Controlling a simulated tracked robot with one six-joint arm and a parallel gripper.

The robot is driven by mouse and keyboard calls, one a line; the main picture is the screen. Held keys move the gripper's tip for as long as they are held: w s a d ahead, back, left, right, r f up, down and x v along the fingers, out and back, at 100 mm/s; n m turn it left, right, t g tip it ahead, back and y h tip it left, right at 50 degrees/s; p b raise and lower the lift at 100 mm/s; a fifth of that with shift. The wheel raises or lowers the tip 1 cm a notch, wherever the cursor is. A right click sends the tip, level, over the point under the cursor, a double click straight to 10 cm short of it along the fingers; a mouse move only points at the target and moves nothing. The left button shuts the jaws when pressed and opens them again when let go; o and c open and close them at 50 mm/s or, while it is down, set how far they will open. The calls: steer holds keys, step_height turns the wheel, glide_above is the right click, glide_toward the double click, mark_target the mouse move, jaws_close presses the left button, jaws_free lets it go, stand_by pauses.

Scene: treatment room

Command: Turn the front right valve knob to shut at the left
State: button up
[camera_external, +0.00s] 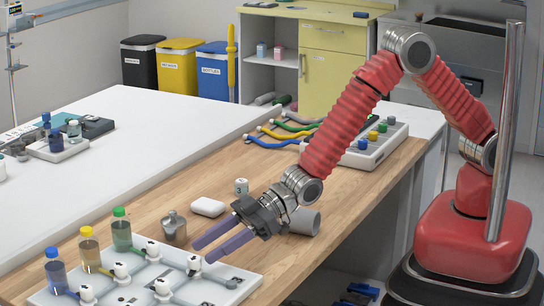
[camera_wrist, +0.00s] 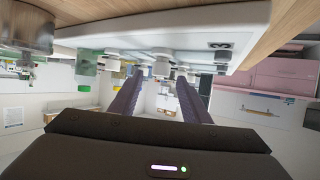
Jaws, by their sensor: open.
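A white valve board (camera_external: 215,291) lies on the wooden bench at the bottom left of the external view, with several white knobs joined by grey tubes. One knob (camera_external: 193,266) stands at the board's right side, one (camera_external: 162,288) nearer the camera, and another (camera_external: 153,248) at the back. My gripper (camera_external: 204,253) is open and empty, its two purple fingers reaching down-left to just beside the right-side knob. In the wrist view the board appears upside down along the top, and a white knob (camera_wrist: 161,67) shows between the fingertips of my gripper (camera_wrist: 160,76). Contact cannot be told.
Blue-, yellow- and green-capped bottles (camera_external: 89,250) stand along the board's left and back. A metal pot (camera_external: 173,228), a white rounded block (camera_external: 208,207) and a grey cylinder (camera_external: 305,221) are close to my gripper.

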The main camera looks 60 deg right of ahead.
steer(key=v, duration=0.8)
steer(key=shift+d+r, duration=0.15)
steer(key=shift+d, duration=0.2)
steer(key=shift+s+r, duration=0.1)
steer(key=shift+s, duration=0.05)
